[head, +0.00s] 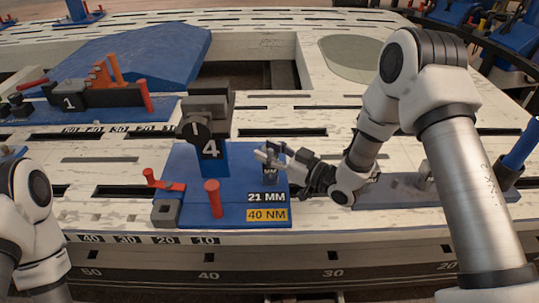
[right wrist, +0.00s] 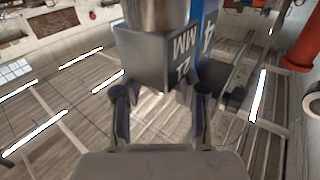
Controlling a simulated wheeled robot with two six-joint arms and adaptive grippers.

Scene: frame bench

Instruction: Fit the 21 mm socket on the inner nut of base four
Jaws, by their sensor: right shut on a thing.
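Base four is a blue plate (head: 185,208) with an upright post marked 4 (head: 209,150) and labels reading 21 MM and 40 NM. My right gripper (head: 268,156) is over the plate's right side, just right of the post. It is shut on the 21 mm socket (head: 271,174), a grey block marked 21 MM with a metal cylinder; the socket also shows in the right wrist view (right wrist: 158,60). The socket looks upright, cylinder down. The inner nut cannot be made out, so I cannot tell whether the socket touches it. My left arm shows at the left edge; its gripper is out of view.
A red-handled clamp (head: 165,182) and a red post (head: 213,198) stand on the plate's left and front. A fixture marked 1 (head: 70,101) is at the back left. A blue-grey rail (head: 400,190) lies right of base four.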

